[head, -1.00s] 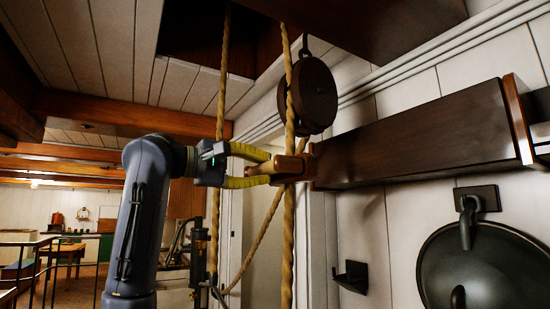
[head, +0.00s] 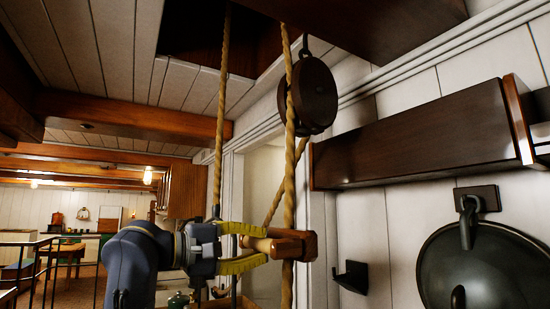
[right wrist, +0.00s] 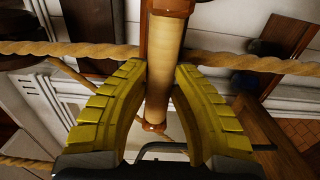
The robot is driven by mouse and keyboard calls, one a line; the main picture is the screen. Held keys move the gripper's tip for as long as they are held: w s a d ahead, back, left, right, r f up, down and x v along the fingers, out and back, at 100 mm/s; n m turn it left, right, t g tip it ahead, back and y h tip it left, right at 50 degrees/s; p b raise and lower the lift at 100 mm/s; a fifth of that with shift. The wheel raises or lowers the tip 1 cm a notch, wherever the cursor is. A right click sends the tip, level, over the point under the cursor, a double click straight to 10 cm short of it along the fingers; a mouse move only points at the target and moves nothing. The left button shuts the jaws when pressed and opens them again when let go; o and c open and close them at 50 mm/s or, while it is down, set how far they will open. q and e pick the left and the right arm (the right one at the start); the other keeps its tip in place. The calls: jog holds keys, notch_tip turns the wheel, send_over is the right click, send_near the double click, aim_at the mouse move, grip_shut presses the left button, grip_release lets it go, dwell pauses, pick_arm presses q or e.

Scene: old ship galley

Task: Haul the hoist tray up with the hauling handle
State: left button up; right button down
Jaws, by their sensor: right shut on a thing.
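The wooden hauling handle (head: 293,244) sits crosswise on the near rope (head: 289,190), below the dark pulley. My right gripper (head: 259,243) reaches it from the left, and its yellow fingers are shut on the handle's grip. In the right wrist view, the pale grip of the handle (right wrist: 165,65) lies between the two yellow fingers of the gripper (right wrist: 161,82), with rope running off to both sides. I cannot make out the hoist tray in either view. My left gripper is not in view.
A round dark pulley block (head: 313,95) hangs under the ceiling opening. A second rope (head: 220,130) hangs left of it. A dark wooden wall shelf (head: 415,145) and a hanging pan (head: 485,265) are on the right, with a black bracket (head: 351,276) between pan and rope.

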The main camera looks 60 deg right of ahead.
jog(key=shift+f, duration=1.05)
notch_tip(320, 180, down, 22)
jog(key=a, duration=0.2)
jog(key=shift+s+a, duration=0.2)
jog(key=shift+s, duration=0.15)
notch_tip(320, 180, down, 22)
jog(key=a, duration=0.2)
jog(key=shift+s, duration=0.25)
jog(key=shift+a, duration=0.1)
notch_tip(320, 180, down, 22)
jog(key=a, duration=0.2)
jog(key=shift+s+a, duration=0.15)
jog(key=shift+s, duration=0.15)
dwell(0.4)
jog(key=shift+r, duration=0.15)
notch_tip(320, 180, down, 8)
jog(key=shift+s+a+f, duration=0.2)
jog(key=shift+a, duration=0.25)
